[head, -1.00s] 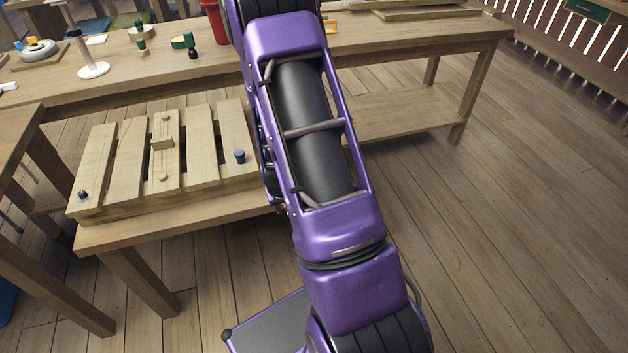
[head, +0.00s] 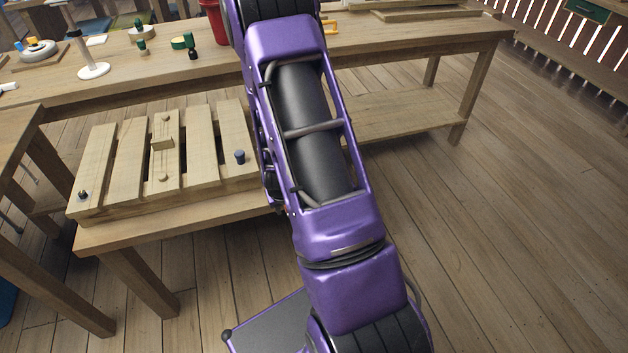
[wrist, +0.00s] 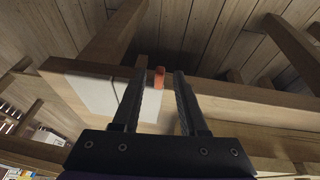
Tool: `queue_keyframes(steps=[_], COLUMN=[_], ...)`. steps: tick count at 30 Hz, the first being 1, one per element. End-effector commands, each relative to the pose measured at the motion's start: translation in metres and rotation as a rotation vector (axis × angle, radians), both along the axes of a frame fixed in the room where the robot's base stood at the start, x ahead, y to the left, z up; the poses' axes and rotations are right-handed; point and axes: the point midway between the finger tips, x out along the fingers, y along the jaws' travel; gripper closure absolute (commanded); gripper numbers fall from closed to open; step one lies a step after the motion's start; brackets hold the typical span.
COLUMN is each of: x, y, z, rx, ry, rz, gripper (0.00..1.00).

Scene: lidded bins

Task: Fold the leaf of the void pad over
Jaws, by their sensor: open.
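My gripper (wrist: 157,90) is open in the wrist view, with its two dark fingers apart over the edge of a wooden surface (wrist: 240,108). A flat white sheet or panel (wrist: 92,95) lies on that surface, partly behind the left finger; it may be the void pad, but I cannot tell for sure. A small orange-red piece (wrist: 159,77) shows between the fingertips, near the surface's edge. I cannot tell whether either finger touches it. In the head view my arm hides the gripper, and no pad can be clearly made out.
A slatted wooden rack (head: 205,140) with small knobs stands on a low bench (head: 150,229). Behind it, a long table (head: 420,38) holds a white stand (head: 93,70), green pieces (head: 180,41) and a red container (head: 214,18). The floor (head: 520,220) to the right is clear.

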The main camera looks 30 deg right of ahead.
Motion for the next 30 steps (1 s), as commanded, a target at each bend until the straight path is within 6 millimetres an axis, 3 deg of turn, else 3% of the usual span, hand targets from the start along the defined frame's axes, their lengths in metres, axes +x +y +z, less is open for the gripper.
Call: queue_keyframes(steps=[30], x=[0.000], y=[0.000], z=[-0.013], rx=[0.001], ry=[0.001], rz=[0.000], gripper=[0.57])
